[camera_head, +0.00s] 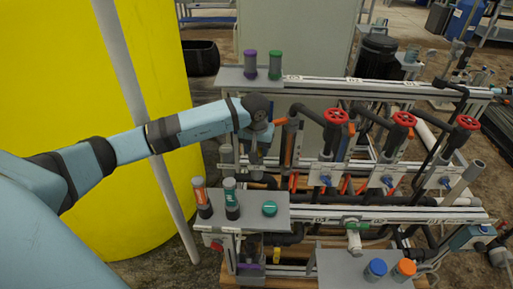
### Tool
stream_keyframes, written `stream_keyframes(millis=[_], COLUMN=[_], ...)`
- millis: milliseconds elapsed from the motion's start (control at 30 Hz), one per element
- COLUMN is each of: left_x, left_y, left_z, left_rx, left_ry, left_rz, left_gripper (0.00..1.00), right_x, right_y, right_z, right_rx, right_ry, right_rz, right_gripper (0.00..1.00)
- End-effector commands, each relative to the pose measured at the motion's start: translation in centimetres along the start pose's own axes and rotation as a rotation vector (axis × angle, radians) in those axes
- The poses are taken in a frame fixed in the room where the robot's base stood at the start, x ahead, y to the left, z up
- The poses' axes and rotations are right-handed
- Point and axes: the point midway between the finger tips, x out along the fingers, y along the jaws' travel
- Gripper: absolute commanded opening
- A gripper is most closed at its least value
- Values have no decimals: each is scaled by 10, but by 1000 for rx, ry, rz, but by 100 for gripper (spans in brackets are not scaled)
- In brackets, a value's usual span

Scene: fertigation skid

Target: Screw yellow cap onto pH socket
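My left arm reaches in from the left, and its wrist bends down over the left part of the skid. My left gripper (256,152) points down behind the front shelf, small and dark. Its fingers are too unclear to tell whether they are open or hold anything. A small yellow piece (276,256) shows below the front-left shelf; I cannot tell whether it is the yellow cap. No pH socket can be made out with certainty. My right gripper is not recognisable in view.
The front-left shelf (248,223) holds orange- and teal-labelled tubes and a green cap (269,209). Blue (376,268) and orange (404,268) capped items stand front right. Pipes with red handwheels (403,119) crowd the right. A yellow tank (60,75) stands left.

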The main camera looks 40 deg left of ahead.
Motion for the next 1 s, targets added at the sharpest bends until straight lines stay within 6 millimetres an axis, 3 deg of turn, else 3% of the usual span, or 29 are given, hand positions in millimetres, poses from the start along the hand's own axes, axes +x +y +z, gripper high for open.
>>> stream_keyframes(millis=[367,400,1000], left_x=[3,3,9], left_y=[0,0,0], left_z=[0,0,1], left_rx=[0,0,-1], left_ry=[-1,-1,-2], left_rz=[0,0,-1], left_gripper=[23,42,43], right_x=[2,2,3], right_y=[0,0,0], right_z=[2,2,3], right_rx=[-1,-1,0], right_ry=[2,2,10], right_rz=[0,0,0], right_gripper=[43,43,43])
